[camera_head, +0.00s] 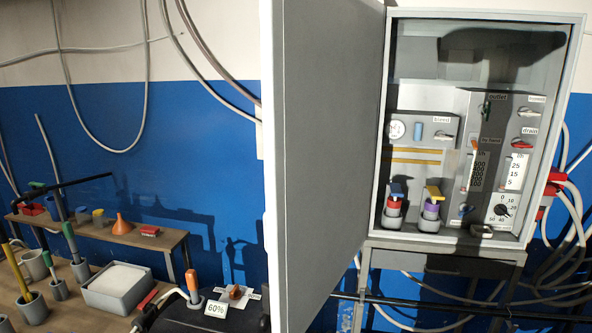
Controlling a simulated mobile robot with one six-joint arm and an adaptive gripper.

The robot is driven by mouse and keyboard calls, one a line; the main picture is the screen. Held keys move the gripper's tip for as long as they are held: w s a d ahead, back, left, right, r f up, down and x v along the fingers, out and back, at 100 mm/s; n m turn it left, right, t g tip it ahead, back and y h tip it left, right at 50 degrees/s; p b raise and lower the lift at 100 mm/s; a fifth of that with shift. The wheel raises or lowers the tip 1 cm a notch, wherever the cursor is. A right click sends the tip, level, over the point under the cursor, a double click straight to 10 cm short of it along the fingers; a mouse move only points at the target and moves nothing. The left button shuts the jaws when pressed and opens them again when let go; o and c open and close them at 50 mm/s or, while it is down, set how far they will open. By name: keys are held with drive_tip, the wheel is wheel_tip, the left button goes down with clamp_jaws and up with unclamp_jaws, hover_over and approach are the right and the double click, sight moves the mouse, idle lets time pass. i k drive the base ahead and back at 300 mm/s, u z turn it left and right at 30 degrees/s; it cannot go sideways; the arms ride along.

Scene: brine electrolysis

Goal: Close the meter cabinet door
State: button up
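The meter cabinet (577,60) is a grey box on a stand at the right. Its door (325,150) is a large grey panel, hinged at the cabinet's left side. The door stands wide open, swung out towards me, and its inner face shows. Its near edge (267,180) is a pale upright strip. No handle can be made out on the door. My gripper is not in view. A dark shadow falls across the upper inside of the cabinet.
Inside the cabinet are gauges, valves, a dial (502,210) and two bottles with coloured tops (432,208). A black vessel labelled 60% (190,318) is near the door's foot. Cables hang at right.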

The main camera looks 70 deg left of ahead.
sight(321, 63)
drive_tip(key=z, duration=0.05)
drive_tip(key=k, duration=2)
drive_tip(key=u, duration=1.5)
drive_tip(key=i, duration=0.95)
drive_tip(key=u, duration=0.05)
